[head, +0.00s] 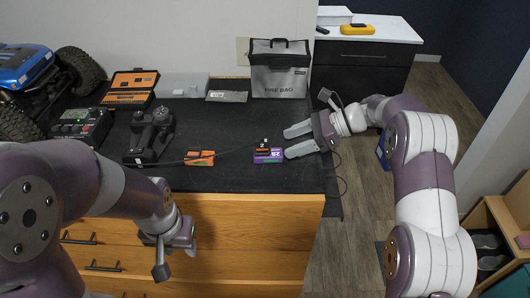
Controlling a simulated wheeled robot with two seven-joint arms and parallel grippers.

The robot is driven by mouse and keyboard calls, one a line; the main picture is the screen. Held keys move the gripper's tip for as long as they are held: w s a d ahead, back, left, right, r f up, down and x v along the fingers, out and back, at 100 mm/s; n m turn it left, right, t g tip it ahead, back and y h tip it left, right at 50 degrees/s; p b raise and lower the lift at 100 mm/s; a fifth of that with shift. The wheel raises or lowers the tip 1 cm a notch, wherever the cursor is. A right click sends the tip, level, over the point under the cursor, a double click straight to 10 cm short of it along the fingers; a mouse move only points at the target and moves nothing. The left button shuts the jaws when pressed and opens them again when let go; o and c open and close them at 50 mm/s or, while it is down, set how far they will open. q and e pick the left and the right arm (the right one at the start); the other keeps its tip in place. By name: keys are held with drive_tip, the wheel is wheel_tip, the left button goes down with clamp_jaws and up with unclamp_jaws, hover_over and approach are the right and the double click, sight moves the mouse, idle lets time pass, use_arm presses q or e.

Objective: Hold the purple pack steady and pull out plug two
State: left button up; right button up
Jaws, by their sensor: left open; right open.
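The purple pack (268,156) lies on the black mat near the table's front right edge. A small dark plug marked 2 (264,142) sits at its back edge, with a thin dark cable running left from it. My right gripper (286,142) is open just right of the pack, its two pale fingers spread and pointing left toward it. Nothing shows between the fingers, and I cannot tell whether a finger touches the pack. My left gripper (178,240) is low in front of the table's drawers, away from the pack; its fingertips are hard to make out.
An orange pack (200,158) lies left of the purple one. A grey fire bag (279,70) stands at the back. Mat between the packs is clear except for cable.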

sight(271, 150)
drive_tip(key=shift+x, duration=1)
drive_tip(key=b+x, duration=0.3)
drive_tip(key=x, duration=0.1)
drive_tip(key=shift+s, duration=0.15)
drive_tip(key=shift+a+f, duration=0.15)
drive_tip(key=shift+a, duration=0.15)
drive_tip(key=shift+c, duration=0.4)
